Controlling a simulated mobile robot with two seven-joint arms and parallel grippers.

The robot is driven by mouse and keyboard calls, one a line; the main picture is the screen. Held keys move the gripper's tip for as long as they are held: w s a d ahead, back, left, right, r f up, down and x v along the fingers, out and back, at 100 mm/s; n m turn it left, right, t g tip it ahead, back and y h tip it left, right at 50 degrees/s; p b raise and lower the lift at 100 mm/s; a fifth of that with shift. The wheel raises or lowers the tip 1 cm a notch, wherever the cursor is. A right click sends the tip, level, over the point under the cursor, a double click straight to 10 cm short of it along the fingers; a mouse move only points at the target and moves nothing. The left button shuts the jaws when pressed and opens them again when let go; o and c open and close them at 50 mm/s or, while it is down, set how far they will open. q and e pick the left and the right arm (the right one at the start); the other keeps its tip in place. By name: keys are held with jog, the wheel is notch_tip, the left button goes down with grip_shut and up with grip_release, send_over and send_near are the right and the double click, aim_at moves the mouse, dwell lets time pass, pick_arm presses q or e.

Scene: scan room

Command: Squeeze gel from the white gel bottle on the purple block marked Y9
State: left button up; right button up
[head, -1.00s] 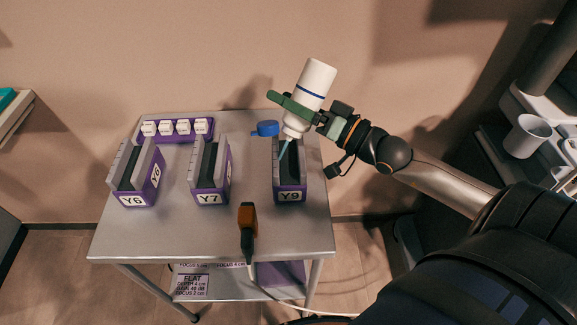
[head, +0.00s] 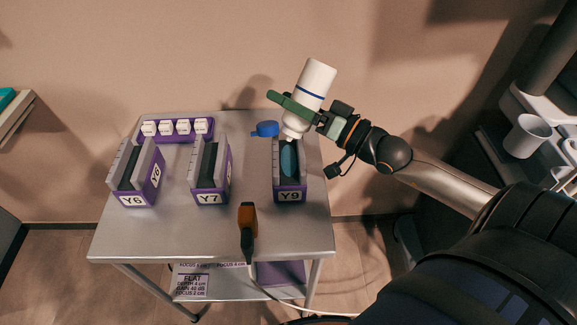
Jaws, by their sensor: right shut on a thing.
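The white gel bottle (head: 317,77) with a blue stripe is held upside down and tilted, its mouth pointing down and left above the Y9 block. My right gripper (head: 306,109) is shut around the bottle near its shoulder. The purple block marked Y9 (head: 290,196) stands at the right of the metal table, with grey sides and a dark top channel. A blue blob of gel (head: 288,159) lies on its top, below the bottle mouth. My left gripper is not in view.
Purple blocks Y7 (head: 211,197) and Y6 (head: 133,200) stand to the left on the table (head: 190,238). A purple rack with white pieces (head: 178,138) is behind them. A blue cap (head: 266,129) lies behind Y9. An orange and black probe (head: 247,230) with a cable is at the front.

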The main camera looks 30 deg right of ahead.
jog(key=shift+c, duration=0.9)
jog(key=shift+r, duration=0.15)
